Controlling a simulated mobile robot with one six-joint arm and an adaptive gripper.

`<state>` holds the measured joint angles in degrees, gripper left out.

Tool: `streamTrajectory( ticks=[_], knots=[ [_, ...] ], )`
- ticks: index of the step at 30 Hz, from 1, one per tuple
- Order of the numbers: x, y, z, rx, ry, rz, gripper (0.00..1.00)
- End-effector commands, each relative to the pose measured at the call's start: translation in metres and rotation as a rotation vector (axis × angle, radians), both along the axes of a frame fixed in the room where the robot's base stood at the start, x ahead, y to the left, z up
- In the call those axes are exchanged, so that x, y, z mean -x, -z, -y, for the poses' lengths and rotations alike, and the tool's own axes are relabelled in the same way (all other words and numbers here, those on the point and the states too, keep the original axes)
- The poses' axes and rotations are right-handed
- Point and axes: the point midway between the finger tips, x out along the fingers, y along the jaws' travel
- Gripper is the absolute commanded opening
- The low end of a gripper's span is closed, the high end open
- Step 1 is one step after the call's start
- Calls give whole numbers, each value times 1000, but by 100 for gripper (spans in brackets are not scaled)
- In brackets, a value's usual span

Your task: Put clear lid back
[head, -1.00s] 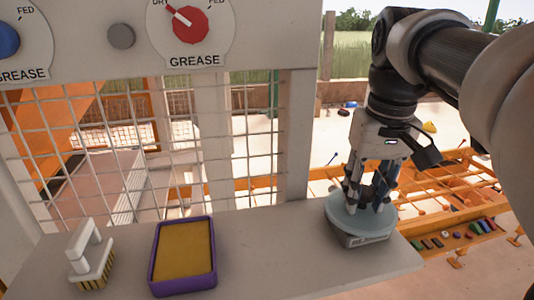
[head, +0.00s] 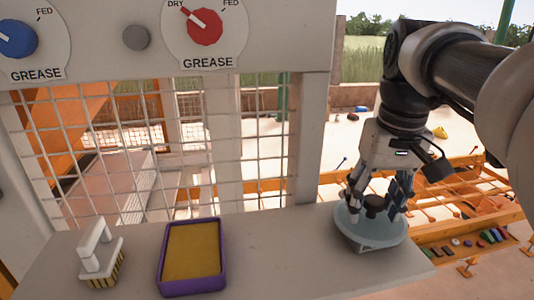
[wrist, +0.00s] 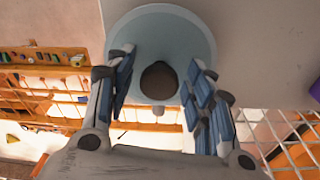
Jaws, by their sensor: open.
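The clear lid (head: 345,229) is a round, pale blue see-through disc with a dark knob (head: 375,203) at its middle. It rests on a small pale container (head: 368,246) at the right end of the grey shelf. In the wrist view the lid (wrist: 200,30) is at the top, with the knob (wrist: 159,80) between my fingers. My gripper (head: 377,203) is open, its fingers on either side of the knob with gaps showing. The lid hides most of the container, so I cannot tell how exactly it is seated.
On the grey shelf (head: 285,265) stand a purple tray (head: 193,287) with a yellow-brown filling and a white-handled brush (head: 100,255). A wire mesh (head: 255,150) rises behind the shelf. Grease dials (head: 205,28) are above. The shelf between tray and lid is clear.

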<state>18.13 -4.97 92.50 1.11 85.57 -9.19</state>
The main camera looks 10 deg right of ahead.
Motion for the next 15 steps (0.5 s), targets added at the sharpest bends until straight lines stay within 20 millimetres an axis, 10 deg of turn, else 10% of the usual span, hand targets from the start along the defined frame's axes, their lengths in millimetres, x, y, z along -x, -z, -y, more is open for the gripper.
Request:
streamTrajectory(
  ticks=[15],
  knots=[
    [7, -73, -1, 2, 0, 4, 49]
  ],
)
